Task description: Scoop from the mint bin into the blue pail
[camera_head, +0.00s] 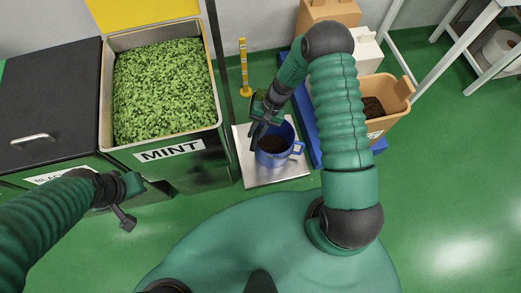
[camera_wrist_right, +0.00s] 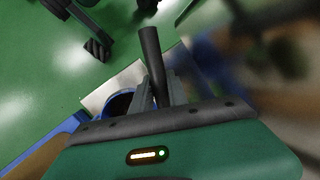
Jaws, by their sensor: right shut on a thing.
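The mint bin (camera_head: 218,118) stands at the left, open and full of green leaves (camera_head: 165,88), with a MINT label on its front. The blue pail (camera_head: 292,152) stands on a pale square plate (camera_head: 243,166) and has dark contents inside. My right gripper (camera_head: 260,118) is above the pail's far left rim, shut on a black rod-like handle (camera_wrist_right: 151,52), which looks like the scoop's. The scoop's head cannot be made out. The pail shows partly in the right wrist view (camera_wrist_right: 106,97). My left gripper (camera_head: 128,208) hangs in front of the bins; its jaws are unclear.
A closed black-lidded bin (camera_head: 50,100) stands left of the mint bin. A tan bin (camera_head: 398,92) with dark contents and a white box (camera_head: 368,50) stand right of the pail. A yellow post (camera_head: 243,68) rises behind the plate. Green floor is free at the right.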

